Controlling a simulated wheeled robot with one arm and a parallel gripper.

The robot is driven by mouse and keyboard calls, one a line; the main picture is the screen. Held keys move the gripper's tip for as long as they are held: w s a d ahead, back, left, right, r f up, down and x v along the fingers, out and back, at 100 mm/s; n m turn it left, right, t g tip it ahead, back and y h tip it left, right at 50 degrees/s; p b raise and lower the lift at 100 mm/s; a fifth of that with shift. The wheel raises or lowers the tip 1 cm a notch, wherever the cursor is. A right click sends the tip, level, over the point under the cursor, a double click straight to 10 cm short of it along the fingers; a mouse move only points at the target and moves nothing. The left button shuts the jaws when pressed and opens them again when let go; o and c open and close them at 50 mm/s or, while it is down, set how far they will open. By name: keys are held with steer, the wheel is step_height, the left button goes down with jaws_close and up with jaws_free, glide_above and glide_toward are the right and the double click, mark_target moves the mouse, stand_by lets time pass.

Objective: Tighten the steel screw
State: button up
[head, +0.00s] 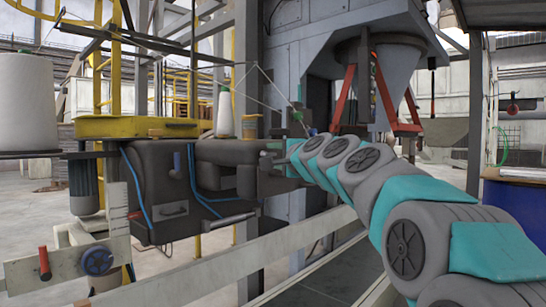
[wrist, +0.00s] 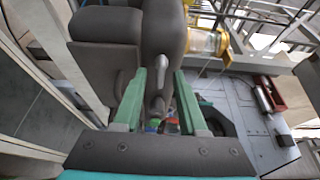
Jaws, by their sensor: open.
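In the wrist view a light grey metal part (wrist: 160,63) shows against a dark machine body, in line with the gap between my fingers. It looks like the steel screw, but I cannot tell for sure. My gripper (wrist: 160,75) is open, its two green fingers apart on either side of this part. I cannot tell whether they touch it. In the head view my gripper (head: 272,158) is at the right side of the dark sewing machine head (head: 160,185), where the screw cannot be made out.
A yellow tray (head: 135,127) and a white thread cone (head: 225,112) stand above the machine. A large white spool (head: 22,100) is at the far left. A pale rail (head: 225,270) runs below my arm. A hopper on red legs (head: 385,95) stands behind.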

steer(key=b+v, duration=0.1)
steer(key=v, duration=0.6)
steer(key=shift+s, duration=0.1)
steer(key=s+d+f+n+g+h, duration=0.1)
steer(key=s+f+n+g, duration=0.3)
steer(key=f, duration=0.6)
steer(key=s+d+f+n+g+h, duration=0.1)
steer(key=s+f+g, duration=0.1)
steer(key=s+f, duration=0.6)
steer(key=s+d+f+n+g+h, duration=0.1)
steer(key=s+f+n+g+h, duration=0.2)
steer(key=f, duration=0.8)
steer(key=s+d+f+n+g+h, duration=0.1)
steer(key=s+d+f, duration=0.3)
steer(key=s, duration=0.6)
steer(key=s+d+f+n+g+h, duration=0.1)
steer(key=s+d+f+g, duration=0.3)
steer(key=s+f, duration=0.5)
steer(key=s+d+f+n+g+h, duration=0.2)
steer(key=s+d+f, duration=0.4)
steer(key=s, duration=0.5)
steer(key=shift+f+g, duration=0.45)
steer(key=shift+g, duration=0.25)
